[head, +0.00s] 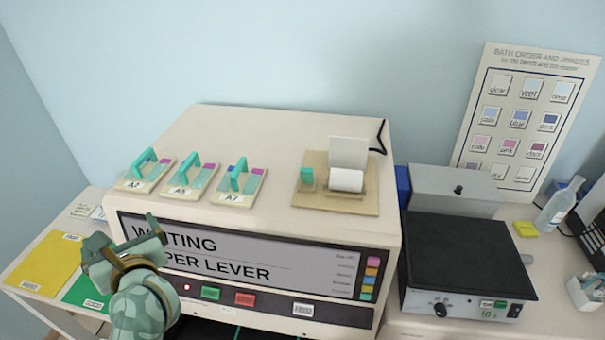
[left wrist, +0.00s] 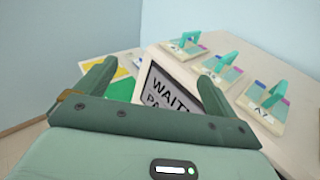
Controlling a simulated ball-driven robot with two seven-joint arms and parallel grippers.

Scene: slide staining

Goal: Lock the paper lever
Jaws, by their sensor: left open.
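The paper station is a tan board (head: 368,208) on top of the white machine, holding a white paper roll (head: 346,181) with a sheet standing up behind it. A small teal piece (head: 307,178), which looks like the paper lever, is at the board's left side; its exact position is too small to tell. The machine's display (head: 215,252) reads partly "WAITING" and "PER LEVER". My left gripper (head: 120,244) is open and empty in front of the display's left end, well left of the board. It also shows open in the left wrist view (left wrist: 160,75). My right gripper is not in view.
Several tags with teal handles, including A2 (head: 142,178), A5 (head: 186,182) and A7 (head: 236,188), lie between my left gripper and the board. A black-topped unit (head: 465,255) stands right of the machine. The machine top (head: 250,135) behind the tags is clear.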

